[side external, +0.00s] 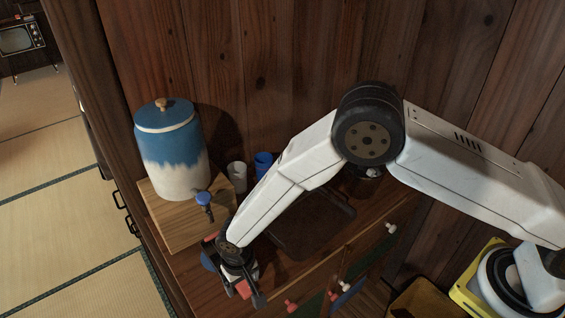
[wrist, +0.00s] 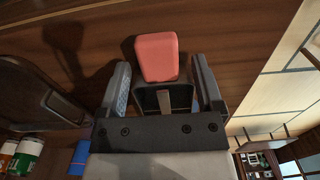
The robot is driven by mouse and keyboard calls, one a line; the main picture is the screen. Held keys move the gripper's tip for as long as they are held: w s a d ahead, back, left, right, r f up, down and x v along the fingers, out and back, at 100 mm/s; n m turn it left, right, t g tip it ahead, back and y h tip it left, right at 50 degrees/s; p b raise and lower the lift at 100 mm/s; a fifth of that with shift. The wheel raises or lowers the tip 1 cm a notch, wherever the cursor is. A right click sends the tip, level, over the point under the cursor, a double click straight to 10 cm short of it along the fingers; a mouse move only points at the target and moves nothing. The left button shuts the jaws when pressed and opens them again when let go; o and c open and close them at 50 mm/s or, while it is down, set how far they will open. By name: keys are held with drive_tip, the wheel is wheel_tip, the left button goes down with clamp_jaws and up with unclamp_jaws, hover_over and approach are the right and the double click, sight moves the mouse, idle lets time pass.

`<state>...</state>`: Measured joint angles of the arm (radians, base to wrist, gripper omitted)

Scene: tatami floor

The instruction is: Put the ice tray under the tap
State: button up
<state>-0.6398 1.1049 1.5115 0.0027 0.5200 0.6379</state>
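My gripper (side external: 236,272) is low over the front left of the wooden cabinet, in front of the dispenser. In the wrist view its two fingers (wrist: 160,88) stand apart. A pink-red block-like thing (wrist: 157,57) shows between and beyond them, with gaps on both sides. Whether this is the ice tray I cannot tell; in the side view only red bits show around the gripper. The tap (side external: 204,199) is blue and sticks out from the base of a blue and white lidded dispenser (side external: 172,150), up and left of my gripper.
The dispenser stands on a raised wooden block (side external: 165,222). A white cup (side external: 237,176) and a blue cup (side external: 263,163) stand right of it. A dark tray (side external: 318,222) lies on the cabinet, partly behind my arm. A wooden wall closes the back.

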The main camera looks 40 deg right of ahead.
drive_tip(key=shift+r, duration=0.15)
wheel_tip(320, 180, up, 12)
idle(0.9)
drive_tip(key=shift+d, duration=0.1)
idle(0.4)
drive_tip(key=s+d+r+t, duration=0.1)
drive_tip(key=d+r, duration=0.2)
drive_tip(key=d, duration=0.5)
drive_tip(key=s+d+r, duration=0.1)
drive_tip(key=d+r, duration=0.3)
drive_tip(key=d, duration=0.5)
drive_tip(key=s+d+r+t, duration=0.1)
drive_tip(key=s+d+r, duration=0.1)
drive_tip(key=s+d, duration=0.7)
drive_tip(key=d, duration=0.3)
drive_tip(key=shift+s+d+r+t, duration=0.15)
drive_tip(key=shift+s+t, duration=0.1)
drive_tip(key=shift+t, duration=0.05)
